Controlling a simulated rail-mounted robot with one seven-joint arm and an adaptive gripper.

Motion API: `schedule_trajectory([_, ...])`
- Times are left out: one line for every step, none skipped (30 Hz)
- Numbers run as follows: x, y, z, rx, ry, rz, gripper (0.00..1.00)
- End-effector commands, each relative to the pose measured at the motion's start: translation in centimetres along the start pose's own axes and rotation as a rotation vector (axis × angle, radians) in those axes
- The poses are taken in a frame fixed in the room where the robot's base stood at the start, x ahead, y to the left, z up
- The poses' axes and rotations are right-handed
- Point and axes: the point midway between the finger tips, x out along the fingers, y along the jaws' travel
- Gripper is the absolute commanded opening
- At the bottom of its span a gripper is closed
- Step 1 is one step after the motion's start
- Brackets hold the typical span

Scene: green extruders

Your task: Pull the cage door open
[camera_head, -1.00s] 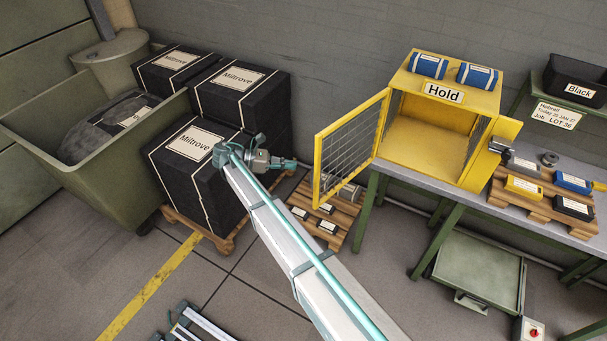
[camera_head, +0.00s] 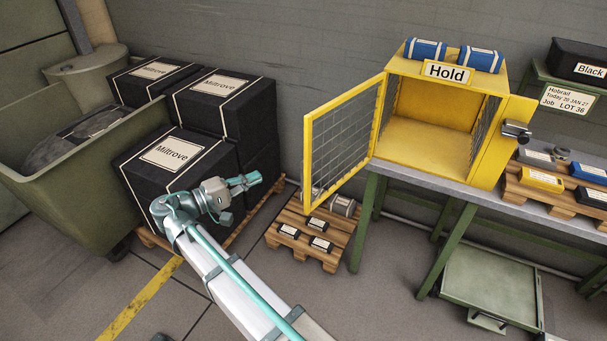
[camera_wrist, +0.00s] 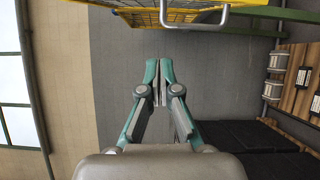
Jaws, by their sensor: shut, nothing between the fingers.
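The yellow cage (camera_head: 425,145) with a "Hold" label stands on the workbench, its inside bare. Its wire-mesh door (camera_head: 345,140) stands swung wide open to the left. In the wrist view a yellow mesh part (camera_wrist: 160,4) with a grey bar handle (camera_wrist: 194,22) shows at the top edge, beyond the fingertips. My gripper (camera_head: 257,178) is left of the door and apart from it, in front of the black boxes. In the wrist view my gripper (camera_wrist: 159,72) has its fingers together with nothing between them.
Black Miltrove boxes (camera_head: 180,165) are stacked on a pallet behind my arm, beside a green bin (camera_head: 50,180). A low pallet (camera_head: 330,258) with small black packs lies below the door. The grey bench (camera_head: 410,178) carries more packs at right. Open floor lies in front.

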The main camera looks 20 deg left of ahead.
Motion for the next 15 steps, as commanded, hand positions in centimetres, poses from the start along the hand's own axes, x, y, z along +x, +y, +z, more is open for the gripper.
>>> schedule_trajectory([0.0,0.0,-0.1,0.031,0.003,0.001,0.0])
schedule_trajectory([0.0,0.0,-0.1,0.045,0.003,0.001,0.0])
schedule_trajectory([0.1,0.0,-0.1,0.06,0.003,0.0,0.0])
schedule_trajectory([0.2,0.0,-0.1,0.067,0.003,0.0,0.0])
schedule_trajectory([0.4,0.0,-0.1,0.07,0.003,0.0,0.0])
schedule_trajectory([0.6,0.0,-0.1,0.073,0.002,0.0,0.0])
schedule_trajectory([0.9,0.0,-0.1,0.073,0.001,-0.001,0.0])
schedule_trajectory([1.2,0.0,-0.1,0.072,0.001,-0.001,0.0])
schedule_trajectory([1.7,0.1,-0.1,0.072,0.0,-0.001,0.0])
schedule_trajectory([2.1,0.1,-0.1,0.072,0.0,-0.001,0.0])
schedule_trajectory([2.5,0.1,0.0,0.071,0.0,-0.001,0.0])
schedule_trajectory([3.2,0.1,0.0,0.071,0.0,-0.001,0.0])
schedule_trajectory([3.7,0.1,0.0,0.071,-0.001,-0.001,0.0])
schedule_trajectory([4.3,0.1,0.0,0.071,-0.001,-0.001,0.0])
schedule_trajectory([5.1,0.1,0.0,0.071,-0.001,-0.001,0.0])
